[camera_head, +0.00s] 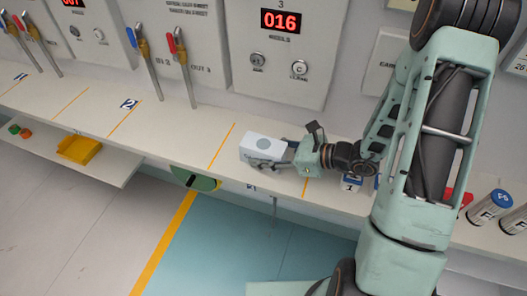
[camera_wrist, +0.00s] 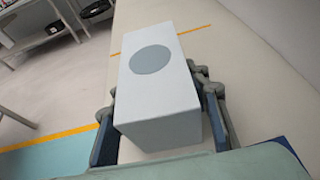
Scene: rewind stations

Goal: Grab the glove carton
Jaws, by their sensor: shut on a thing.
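The glove carton (camera_head: 262,146) is a white box with a grey round patch on its top. It is on or just above the pale counter, right of a yellow line; I cannot tell whether it touches the counter. My gripper (camera_head: 268,158) reaches it from the right and is shut on it. In the wrist view the carton (camera_wrist: 155,85) sits between the two fingers of my gripper (camera_wrist: 160,135), with one finger along each side.
The long counter (camera_head: 190,130) runs below wall panels with red displays (camera_head: 281,21) and coloured-handled levers (camera_head: 181,62). Labelled cylinders (camera_head: 489,206) stand at the right. A yellow tray (camera_head: 79,149) lies on a lower shelf at the left. The counter left of the carton is clear.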

